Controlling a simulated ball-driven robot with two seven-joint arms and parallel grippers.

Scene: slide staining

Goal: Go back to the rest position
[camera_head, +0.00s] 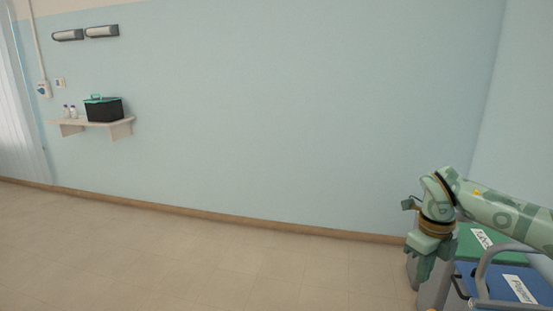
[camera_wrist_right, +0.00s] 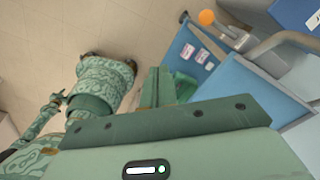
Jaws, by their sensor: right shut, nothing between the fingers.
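My right gripper (camera_head: 424,275) hangs at the lower right of the head view, fingers pointing down, at the end of my green patterned right arm. It is shut and empty. In the right wrist view its closed fingers (camera_wrist_right: 158,85) show at the middle, above the green palm. The gripper is beside the bins at the right and holds none of them. My left gripper is not in either view.
A green-lidded bin (camera_head: 478,246) and a blue-lidded bin (camera_head: 500,288) stand at the lower right, close to my right arm. A wall shelf (camera_head: 120,129) at the far left bears a dark box (camera_head: 104,110) and small bottles (camera_head: 69,111). The floor (camera_head: 200,265) in the middle is clear.

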